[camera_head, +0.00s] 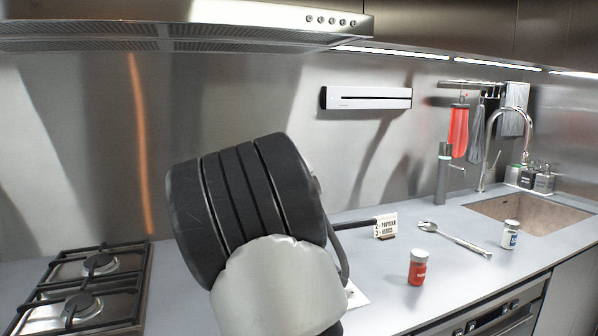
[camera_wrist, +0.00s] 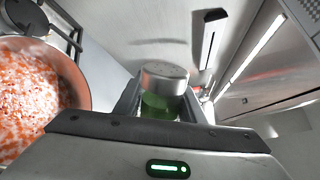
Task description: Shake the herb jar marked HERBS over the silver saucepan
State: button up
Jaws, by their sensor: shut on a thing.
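My gripper (camera_wrist: 163,103) is shut on a glass jar with green contents (camera_wrist: 158,104) and a silver lid (camera_wrist: 165,78). The green contents fit the herb jar; no label shows, and its tilt in the room is hard to tell. At the left of the wrist view is a round pan (camera_wrist: 78,78), cut off by the frame, holding pale food with red-orange flecks. Its visible wall looks coppery brown. The jar appears to the right of the pan in this view, not overlapping it. In the head view my dark arm hides the gripper, the jar and the pan's body.
A gas hob (camera_head: 95,285) is at the left. The sink (camera_head: 530,212) is at the right; a hood (camera_head: 180,25) hangs above.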

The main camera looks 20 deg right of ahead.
jog(key=n+p, duration=0.2)
jog(key=p, duration=0.2)
jog(key=n+p, duration=0.3)
jog(key=p, duration=0.2)
jog(key=r+n+p, duration=0.1)
jog(key=n+p, duration=0.2)
jog(key=p, duration=0.1)
jog(key=shift+s+d+g+h, duration=0.1)
jog(key=shift+d+g+h, duration=0.05)
jog(key=shift+g+h, duration=0.15)
jog(key=shift+p, duration=0.45)
jog(key=shift+f+n, duration=0.1)
jog(key=shift+n, duration=0.3)
jog(key=shift+w+a+f+m+t+y+b, duration=0.1)
jog(key=shift+m+t+y+b, duration=0.05)
jog(key=shift+m+b, duration=1.55)
jog(key=shift+w+a+f+m+t+y+b, duration=0.1)
jog(key=shift+f+m+b, duration=0.05)
jog(key=shift+m+b, duration=1.6)
jog(key=shift+a+f+m+t+y+b, duration=0.1)
jog(key=shift+m+t+y+b, duration=0.05)
jog(key=shift+m+b, duration=1.55)
